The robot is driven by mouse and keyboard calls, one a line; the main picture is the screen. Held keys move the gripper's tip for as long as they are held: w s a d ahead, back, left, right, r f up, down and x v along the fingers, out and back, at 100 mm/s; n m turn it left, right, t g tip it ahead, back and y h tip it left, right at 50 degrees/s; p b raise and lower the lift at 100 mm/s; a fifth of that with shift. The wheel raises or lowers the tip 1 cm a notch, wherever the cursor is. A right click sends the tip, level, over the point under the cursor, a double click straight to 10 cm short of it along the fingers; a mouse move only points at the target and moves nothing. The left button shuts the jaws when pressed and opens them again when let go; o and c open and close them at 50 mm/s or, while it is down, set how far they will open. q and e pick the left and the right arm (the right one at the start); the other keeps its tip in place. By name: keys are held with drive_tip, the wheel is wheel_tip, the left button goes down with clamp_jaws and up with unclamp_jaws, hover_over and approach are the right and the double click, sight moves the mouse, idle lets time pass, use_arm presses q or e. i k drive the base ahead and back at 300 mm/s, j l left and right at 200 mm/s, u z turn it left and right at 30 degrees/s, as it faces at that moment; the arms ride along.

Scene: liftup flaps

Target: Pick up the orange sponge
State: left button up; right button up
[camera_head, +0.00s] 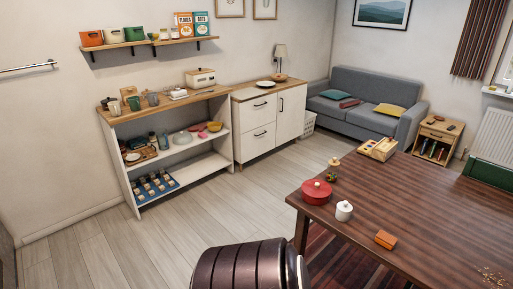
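A small orange block, which looks like the orange sponge (385,239), lies on the dark wooden table (440,225) near its left front edge. It is apart from the other things on the table. Neither my left nor my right gripper is in view.
A white lidded jar (344,211) and a red lidded pot (316,192) stand beyond the sponge to the left. A wooden box (378,149) is at the table's far end. A dark brown ribbed form, perhaps a chair back (245,267), is at the bottom. The floor (240,205) left of the table is clear.

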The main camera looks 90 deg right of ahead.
sight(386, 239)
drive_tip(key=z, duration=3.9)
